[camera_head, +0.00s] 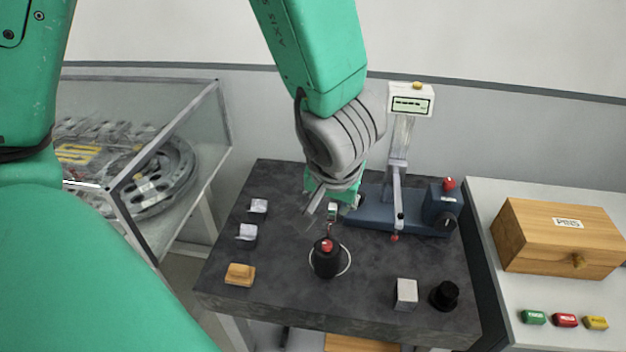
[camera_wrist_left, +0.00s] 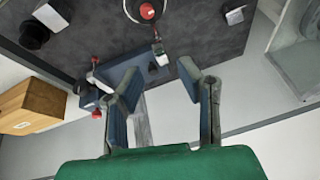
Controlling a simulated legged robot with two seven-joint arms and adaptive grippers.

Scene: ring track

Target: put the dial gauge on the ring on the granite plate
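The dial gauge (camera_head: 325,262) has a black round base with a red knob and a thin arm carrying a small pale dial head. It stands upright with its base inside the white ring (camera_head: 347,262) on the dark granite plate (camera_head: 285,285). In the left wrist view the gauge's red knob (camera_wrist_left: 147,11) is at the top edge, and its dial head (camera_wrist_left: 158,48) is just beyond the fingers. My left gripper (camera_head: 326,207) is above the plate, behind the gauge base. Its fingers are apart with nothing between them in the left wrist view (camera_wrist_left: 158,72). My right gripper is not seen.
A blue measuring stand (camera_head: 415,217) with a display is right behind the gauge. A white block (camera_head: 405,293) and black cylinder (camera_head: 444,295) are front right; small blocks (camera_head: 246,233) line the left. A wooden box (camera_head: 555,240) is right, a glass case (camera_head: 170,150) left.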

